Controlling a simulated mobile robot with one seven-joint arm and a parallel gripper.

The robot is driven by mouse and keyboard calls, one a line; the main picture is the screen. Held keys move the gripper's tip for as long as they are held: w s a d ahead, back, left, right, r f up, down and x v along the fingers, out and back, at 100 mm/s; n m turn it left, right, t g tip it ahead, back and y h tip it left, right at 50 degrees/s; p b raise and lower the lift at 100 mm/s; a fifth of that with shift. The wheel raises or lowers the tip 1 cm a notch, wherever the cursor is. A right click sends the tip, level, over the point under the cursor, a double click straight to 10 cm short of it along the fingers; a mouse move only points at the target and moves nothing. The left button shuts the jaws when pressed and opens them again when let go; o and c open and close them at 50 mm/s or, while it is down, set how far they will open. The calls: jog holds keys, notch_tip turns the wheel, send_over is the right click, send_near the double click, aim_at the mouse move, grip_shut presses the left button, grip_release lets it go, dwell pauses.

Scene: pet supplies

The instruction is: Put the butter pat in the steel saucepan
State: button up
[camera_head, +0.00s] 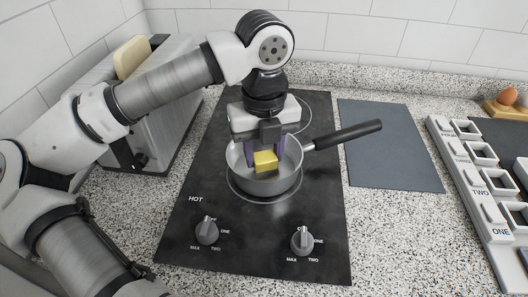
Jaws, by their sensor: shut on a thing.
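A steel saucepan (289,187) with a dark handle pointing right and slightly up sits on the front ring of the black hob. My gripper (264,160) points down over the pan. It is shut on a yellow butter pat (265,162), which appears within the pan's rim. I cannot tell whether the butter touches the pan's bottom. The gripper's fingers and body hide part of the pan's inside and back rim.
The black hob (270,230) has two knobs at its front. A toaster (160,115) with bread in it stands to the left. A dark grey mat (390,145) lies bare to the right. White-framed holders (480,190) stand at far right, with eggs (507,97) on a wooden holder behind.

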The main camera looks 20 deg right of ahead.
aim_at(264, 154)
jog(key=shift+f, duration=0.45)
jog(key=shift+f, duration=0.2)
jog(key=o, duration=0.9)
jog(key=shift+o, duration=0.2)
jog(key=shift+r, duration=0.1)
notch_tip(264, 154, up, 12)
jog(key=shift+r, duration=0.15)
